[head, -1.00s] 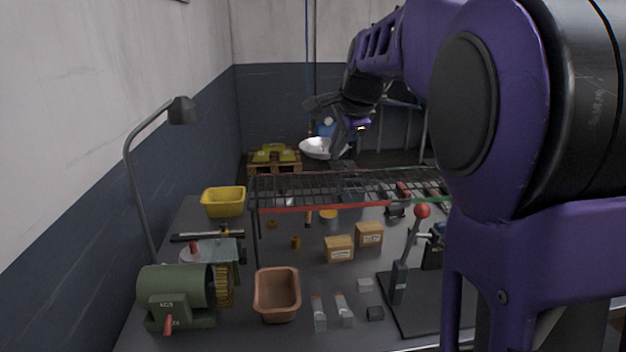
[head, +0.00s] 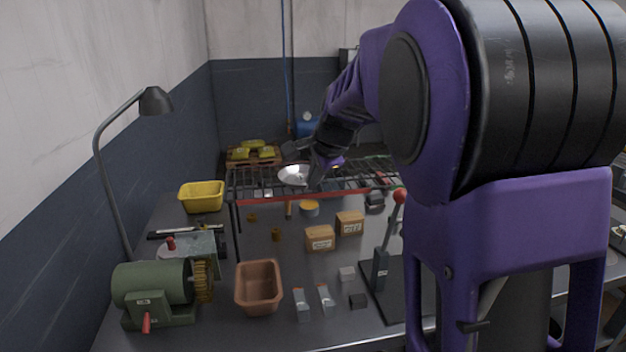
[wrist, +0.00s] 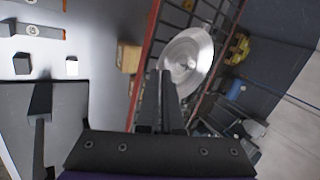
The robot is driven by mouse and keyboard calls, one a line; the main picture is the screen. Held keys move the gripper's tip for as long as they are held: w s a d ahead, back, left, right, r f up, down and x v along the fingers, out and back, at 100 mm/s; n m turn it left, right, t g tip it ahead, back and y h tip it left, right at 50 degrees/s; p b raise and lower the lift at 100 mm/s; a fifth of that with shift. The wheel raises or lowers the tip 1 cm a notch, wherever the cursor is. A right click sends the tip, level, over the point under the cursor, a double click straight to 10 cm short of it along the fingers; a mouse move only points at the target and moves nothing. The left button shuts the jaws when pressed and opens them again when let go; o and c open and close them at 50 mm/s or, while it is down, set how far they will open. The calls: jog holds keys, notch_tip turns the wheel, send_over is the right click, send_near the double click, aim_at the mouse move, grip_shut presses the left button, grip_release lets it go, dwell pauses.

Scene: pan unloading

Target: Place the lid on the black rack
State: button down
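The lid (head: 292,174) is a round, shiny silver disc. It also shows in the wrist view (wrist: 196,52), overlapping the rack's bars. The black rack (head: 245,184) is a raised wire shelf with a red front edge; in the wrist view its red rail (wrist: 148,45) runs left of the lid. My gripper (head: 314,172) is at the lid's right side in the head view. In the wrist view its fingers (wrist: 167,88) are close together at the lid's near edge, shut on it. I cannot tell whether the lid touches the bars. The exact grip point is hidden.
Under and before the rack are two cardboard boxes (head: 320,239). A terracotta bin (head: 259,287), a green grinder (head: 152,293), a yellow bin (head: 202,196) and a red-knobbed lever (head: 399,197) stand on the table. A lamp (head: 155,101) rises at left.

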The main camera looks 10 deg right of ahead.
jog(key=c, duration=1.5)
grip_release()
jog(key=shift+f, duration=0.2)
jog(key=shift+c, duration=0.2)
jog(key=shift+o, duration=0.9)
jog(key=shift+r, duration=0.15)
jog(key=shift+r, duration=0.2)
jog(key=p+v, duration=0.1)
jog(key=v, duration=1)
jog(key=shift+s+r, duration=0.25)
jog(key=shift+r, duration=0.05)
